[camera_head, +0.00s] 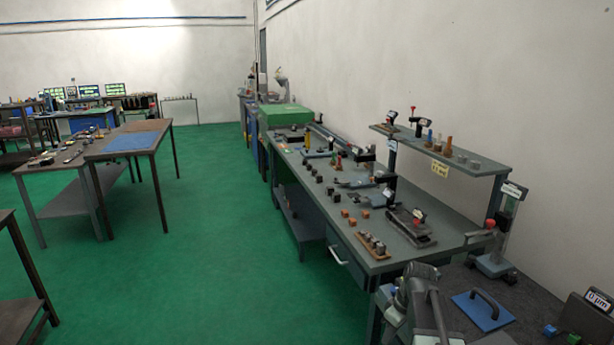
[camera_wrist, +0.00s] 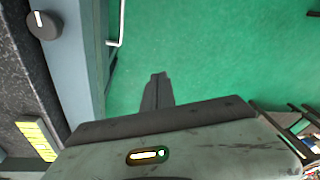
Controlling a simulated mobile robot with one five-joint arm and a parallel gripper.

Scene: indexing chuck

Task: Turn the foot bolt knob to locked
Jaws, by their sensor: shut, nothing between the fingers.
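A dark round knob (camera_wrist: 44,25) with a short white pointer line sits on the grey edge at the upper left of the wrist view. Its mark points roughly towards the top of the picture. I cannot read any locked or unlocked marking beside it, nor tell for sure that it is the foot bolt knob. My gripper (camera_wrist: 158,78) is shut and empty, to the right of and below the knob in the wrist view. It is apart from the knob, with green floor behind its fingertips.
A yellow label (camera_wrist: 36,138) lies on the dark mat near the grey edge. A bench drawer handle (camera_head: 338,256) sticks out. A blue plate with a handle (camera_head: 483,310) and a gauge stand (camera_head: 495,262) are on the near bench.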

